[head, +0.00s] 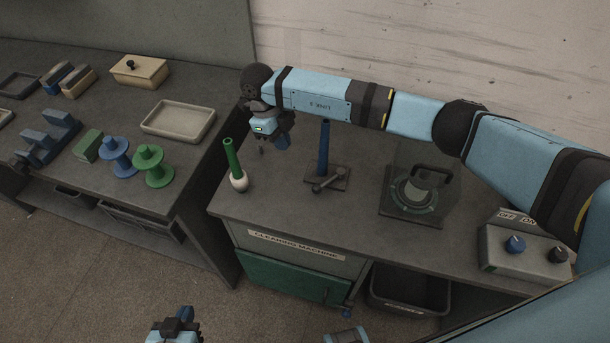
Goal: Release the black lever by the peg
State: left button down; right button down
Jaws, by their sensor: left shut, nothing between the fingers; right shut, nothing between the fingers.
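The black lever (328,179) sits on a small dark base plate at the foot of the upright blue peg (323,148), on the right-hand bench. It lies at a slant with a round knob at each end. My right gripper (270,147) is shut and empty, left of the peg and above the bench, between it and the green-necked white bottle; its fingertips are small and partly hidden. It is apart from the lever. My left gripper (178,320) is at the bottom edge, low in front of the benches, shut and empty.
The green-and-white bottle-like item (235,165) stands left of the peg. A clear-walled unit with a round dial (413,195) stands right of it, and a knobbed control box (525,248) further right. The left bench (60,170) holds green and blue spools, trays and blocks.

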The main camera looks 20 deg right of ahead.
aim_at(328, 182)
jog(key=p+x, duration=0.1)
jog(key=x, duration=0.8)
jog(key=shift+d+f+p, duration=0.1)
jog(key=shift+f+p, duration=0.2)
jog(key=shift+f, duration=0.05)
jog(key=s+d, duration=0.1)
jog(key=s+d+f+p, duration=0.1)
jog(key=shift+s+d+p, duration=0.3)
jog(key=shift+s, duration=0.1)
jog(key=shift+s+d, duration=0.1)
jog(key=shift+s, duration=0.1)
jog(key=shift+n, duration=0.3)
jog(key=shift+s, duration=0.2)
